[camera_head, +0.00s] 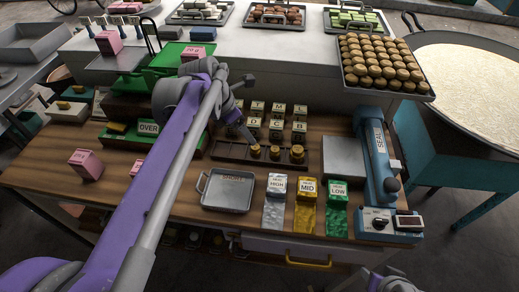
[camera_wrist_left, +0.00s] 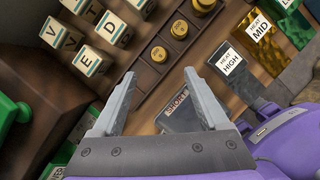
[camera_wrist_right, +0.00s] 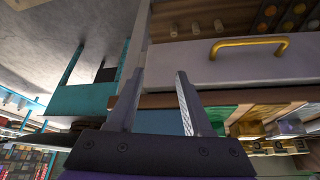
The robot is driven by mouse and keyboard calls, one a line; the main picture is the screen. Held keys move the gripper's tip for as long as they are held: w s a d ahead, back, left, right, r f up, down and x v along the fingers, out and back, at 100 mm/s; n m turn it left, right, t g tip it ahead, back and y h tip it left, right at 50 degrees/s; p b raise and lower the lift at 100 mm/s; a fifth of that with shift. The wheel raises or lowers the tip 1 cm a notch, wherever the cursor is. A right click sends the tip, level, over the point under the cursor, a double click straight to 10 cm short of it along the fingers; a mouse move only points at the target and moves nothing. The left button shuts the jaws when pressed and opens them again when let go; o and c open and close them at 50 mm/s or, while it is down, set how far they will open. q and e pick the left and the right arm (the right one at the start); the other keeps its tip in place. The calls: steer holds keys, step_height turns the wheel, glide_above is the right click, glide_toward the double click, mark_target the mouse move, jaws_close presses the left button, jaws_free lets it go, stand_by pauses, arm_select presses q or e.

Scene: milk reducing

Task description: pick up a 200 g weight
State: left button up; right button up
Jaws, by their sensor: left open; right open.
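Three brass weights stand in a row in a dark wooden tray (camera_head: 227,151) on the table: a left one (camera_head: 255,151), a middle one (camera_head: 275,153) and a right one (camera_head: 297,154). Their markings are too small to read. In the left wrist view the nearest weight (camera_wrist_left: 158,54) lies just beyond my left gripper (camera_wrist_left: 159,76), whose fingers are apart and empty. The other weights (camera_wrist_left: 179,29) (camera_wrist_left: 204,6) are farther off. My right gripper (camera_wrist_right: 156,76) is open and empty, low by the table front; part of it shows at the head view's bottom edge (camera_head: 392,282).
Lettered blocks (camera_head: 276,124) stand behind the weights. A metal tray marked SHORT (camera_head: 228,190) and HIGH, MID and LOW pouches (camera_head: 306,215) lie in front. A blue sealer (camera_head: 378,165) and a grey plate (camera_head: 344,158) are to the right; a green scale (camera_head: 150,70) is behind left.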

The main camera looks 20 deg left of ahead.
mark_target(254, 147)
arm_select(q)
steer(key=x, duration=0.4)
steer(key=shift+x, duration=3.1)
steer(key=shift+a, duration=0.1)
steer(key=shift+c, duration=0.3)
steer(key=shift+r, duration=0.1)
jaws_close()
